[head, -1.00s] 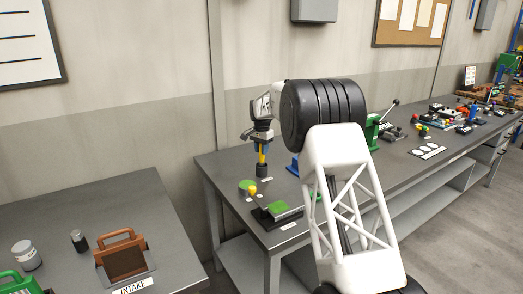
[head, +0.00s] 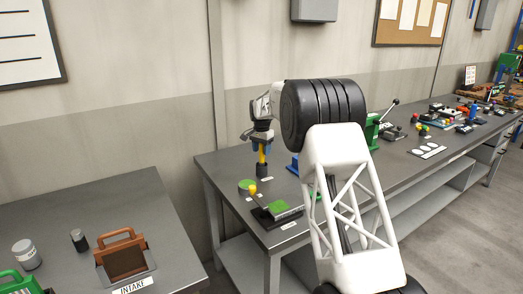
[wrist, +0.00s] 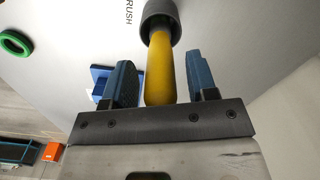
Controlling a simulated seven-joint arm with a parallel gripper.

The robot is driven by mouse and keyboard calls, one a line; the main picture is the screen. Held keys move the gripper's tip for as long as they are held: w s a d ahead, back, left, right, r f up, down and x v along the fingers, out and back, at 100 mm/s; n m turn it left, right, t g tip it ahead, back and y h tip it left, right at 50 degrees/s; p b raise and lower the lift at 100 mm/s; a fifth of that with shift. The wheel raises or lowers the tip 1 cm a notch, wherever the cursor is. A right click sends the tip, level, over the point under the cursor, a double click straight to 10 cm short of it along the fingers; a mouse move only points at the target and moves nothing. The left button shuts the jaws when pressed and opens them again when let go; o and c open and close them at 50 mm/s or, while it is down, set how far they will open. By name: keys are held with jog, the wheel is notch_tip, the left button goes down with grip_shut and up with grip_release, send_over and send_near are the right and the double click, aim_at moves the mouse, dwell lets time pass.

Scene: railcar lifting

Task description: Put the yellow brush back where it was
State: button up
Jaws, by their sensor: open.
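The yellow brush (wrist: 160,70) stands upright with its lower end in a dark grey round holder (wrist: 161,14). In the head view the yellow handle (head: 262,157) shows above the holder (head: 262,171) at the left end of the long workbench. My gripper (wrist: 163,78) is open, with its two blue fingers on either side of the handle. In the wrist view there is a visible gap between the handle and each finger. My gripper (head: 262,142) also shows in the head view, above the holder. The brush's lower end is hidden inside the holder.
A label reading "RUSH" lies beside the holder. Green-topped pads (head: 279,209) and a yellow-knobbed lever (head: 253,190) are in front of it on the bench (head: 222,166). A blue object (wrist: 100,78) and green ring (wrist: 15,43) are nearby. The intake table (head: 160,215) stands left.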

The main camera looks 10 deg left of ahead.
notch_tip(320, 180, up, 12)
jog(key=shift+r, duration=0.1)
dwell(0.6)
dwell(0.8)
jog(key=shift+s+d+r, duration=0.2)
jog(key=shift+d+r, duration=0.05)
jog(key=shift+d, duration=0.1)
jog(key=s+d+r+n, duration=0.1)
jog(key=s+d+r, duration=0.4)
jog(key=s+d, duration=0.25)
jog(key=s+d+r, duration=0.6)
jog(key=d, duration=0.3)
jog(key=s+d+r+n+t, duration=0.1)
jog(key=s+d+r, duration=0.1)
jog(key=s+d, duration=0.6)
jog(key=s+d+r, duration=0.1)
jog(key=s+d, duration=0.5)
jog(key=s, duration=0.5)
jog(key=s+d+f, duration=0.4)
jog(key=s, duration=0.9)
jog(key=s+d+f+n+t, duration=0.1)
jog(key=s+d+f, duration=0.4)
jog(key=s, duration=0.8)
jog(key=s+d+f+n, duration=0.1)
jog(key=s+d+f, duration=0.3)
jog(key=s, duration=0.9)
jog(key=shift+s+d+f+t, duration=0.2)
jog(key=shift+d+f+t, duration=0.15)
jog(key=shift+f, duration=0.4)
